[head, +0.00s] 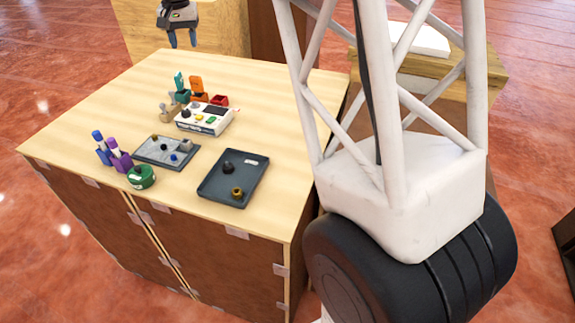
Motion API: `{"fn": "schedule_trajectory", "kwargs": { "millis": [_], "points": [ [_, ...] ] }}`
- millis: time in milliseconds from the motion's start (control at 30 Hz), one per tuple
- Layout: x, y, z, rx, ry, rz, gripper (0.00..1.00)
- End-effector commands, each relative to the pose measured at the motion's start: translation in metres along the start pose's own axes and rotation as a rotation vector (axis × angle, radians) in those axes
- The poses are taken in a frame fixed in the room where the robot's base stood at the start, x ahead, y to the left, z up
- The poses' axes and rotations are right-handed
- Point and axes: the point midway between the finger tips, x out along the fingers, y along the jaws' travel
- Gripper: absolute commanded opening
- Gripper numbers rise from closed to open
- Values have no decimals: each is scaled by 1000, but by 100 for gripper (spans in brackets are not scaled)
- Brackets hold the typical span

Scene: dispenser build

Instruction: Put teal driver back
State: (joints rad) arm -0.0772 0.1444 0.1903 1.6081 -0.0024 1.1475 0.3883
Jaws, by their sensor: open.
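A teal upright piece (179,81), which looks like the teal driver, stands at a dark teal holder (183,96) towards the back of the table. It is too small to tell how deep it sits in the holder. My gripper (182,40) is at the top of the head view, with its two fingers pointing down and apart. It is empty, above and apart from the teal piece, and touches nothing that I can see.
An orange piece (196,85) and a red bin (219,100) stand beside the teal holder. A white device (205,121), a grey plate (163,154), a dark tray (233,178), a green round container (141,178) and blue and purple items (112,145) stand nearer. The table's (110,95) left side is clear.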

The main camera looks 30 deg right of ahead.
Motion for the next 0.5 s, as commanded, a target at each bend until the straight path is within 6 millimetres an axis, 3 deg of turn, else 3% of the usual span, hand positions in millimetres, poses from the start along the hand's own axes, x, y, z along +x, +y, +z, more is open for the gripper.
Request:
{"fn": "schedule_trajectory", "kwargs": {
  "millis": [500],
  "points": [
    [-40, 73, 133, -81, 54, -15, 45]
  ]
}}
